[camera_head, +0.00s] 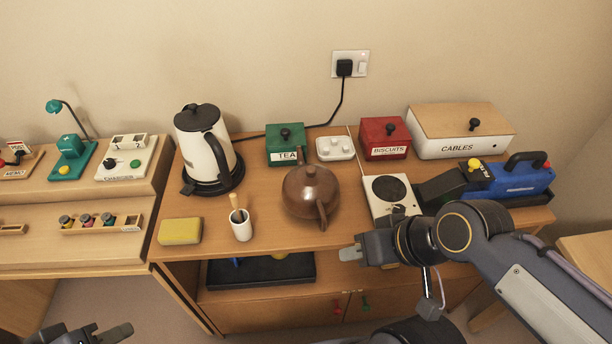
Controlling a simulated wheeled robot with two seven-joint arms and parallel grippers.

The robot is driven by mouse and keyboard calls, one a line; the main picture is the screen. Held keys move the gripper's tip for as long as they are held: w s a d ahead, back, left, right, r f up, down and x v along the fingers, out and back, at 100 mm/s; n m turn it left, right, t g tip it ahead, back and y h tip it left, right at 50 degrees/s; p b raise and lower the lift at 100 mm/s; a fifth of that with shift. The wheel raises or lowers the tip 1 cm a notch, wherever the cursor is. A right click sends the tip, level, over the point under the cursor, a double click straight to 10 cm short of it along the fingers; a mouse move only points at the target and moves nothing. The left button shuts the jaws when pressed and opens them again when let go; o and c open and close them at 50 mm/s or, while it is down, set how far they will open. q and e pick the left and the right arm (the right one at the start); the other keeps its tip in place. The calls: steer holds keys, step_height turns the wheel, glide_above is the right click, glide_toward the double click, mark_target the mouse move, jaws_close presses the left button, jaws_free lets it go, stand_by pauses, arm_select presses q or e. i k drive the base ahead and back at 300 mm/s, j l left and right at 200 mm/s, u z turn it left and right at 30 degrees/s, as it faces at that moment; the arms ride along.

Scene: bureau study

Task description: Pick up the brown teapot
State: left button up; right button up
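The brown teapot (305,195) stands upright on the wooden counter, near its middle, with its lid on. A slim brown part of it points toward the front edge. My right gripper (350,253) is at the counter's front edge, to the right of and nearer than the teapot, and apart from it. I see it from the side, so whether its fingers are open or shut does not show. My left gripper (112,334) is low at the bottom left, partly cut off by the picture edge and far from the teapot.
A white kettle (205,150), a white cup with a stick (241,226) and a yellow sponge (180,231) stand left of the teapot. The green tea box (285,145) and white tray (335,148) are behind. A white hotplate (381,207) is right.

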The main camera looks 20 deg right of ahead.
mark_target(310, 191)
steer(key=i+j+z, duration=0.15)
steer(key=z, duration=0.25)
steer(key=j+z, duration=0.4)
steer(key=i+j+z, duration=0.15)
steer(key=z, duration=0.25)
